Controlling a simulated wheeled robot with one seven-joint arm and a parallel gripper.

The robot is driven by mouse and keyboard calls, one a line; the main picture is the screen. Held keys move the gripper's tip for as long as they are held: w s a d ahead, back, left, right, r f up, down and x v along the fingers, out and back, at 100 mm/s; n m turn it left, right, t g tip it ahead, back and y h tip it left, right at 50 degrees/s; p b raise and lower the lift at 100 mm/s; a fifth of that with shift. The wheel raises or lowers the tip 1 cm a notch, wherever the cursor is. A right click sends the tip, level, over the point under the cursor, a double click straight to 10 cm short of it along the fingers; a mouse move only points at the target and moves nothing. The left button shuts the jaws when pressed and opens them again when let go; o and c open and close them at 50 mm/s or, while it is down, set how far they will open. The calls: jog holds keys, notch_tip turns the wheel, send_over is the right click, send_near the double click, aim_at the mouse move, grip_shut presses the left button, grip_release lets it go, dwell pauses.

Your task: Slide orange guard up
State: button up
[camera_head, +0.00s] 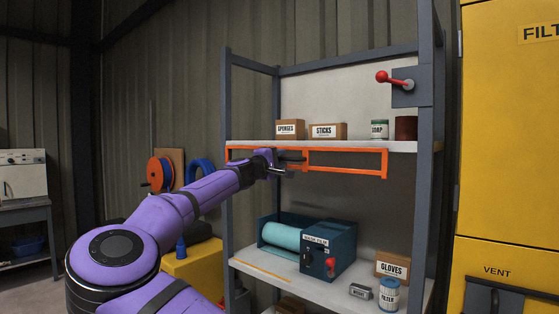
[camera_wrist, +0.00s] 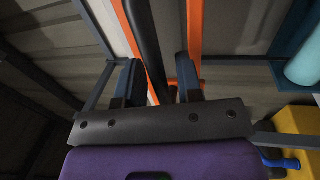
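The orange guard (camera_head: 347,169) is a thin rectangular frame hanging along the front, just below the upper shelf. My gripper (camera_head: 288,165) is at the guard's middle, near its centre upright. In the wrist view, my gripper (camera_wrist: 157,82) is open, with a finger on either side of a dark bar (camera_wrist: 146,45). Gaps show beside the bar, wider on the right. An orange rail of the guard (camera_wrist: 194,40) runs behind the right finger. The bar's far end is out of view, and I cannot tell whether either finger touches it.
The upper shelf (camera_head: 360,145) carries boxes and cans. A red lever (camera_head: 390,78) is on the right post. Below, the lower shelf (camera_head: 330,287) holds a teal roll dispenser (camera_head: 328,244), a gloves box (camera_head: 392,264) and a filter can (camera_head: 389,295). Open space lies between the guard and dispenser.

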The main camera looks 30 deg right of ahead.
grip_shut()
notch_tip(320, 180, up, 10)
jog(key=shift+f, duration=0.2)
jog(key=shift+o, duration=1.2)
grip_release()
jog(key=shift+r, duration=0.1)
jog(key=v, duration=1.1)
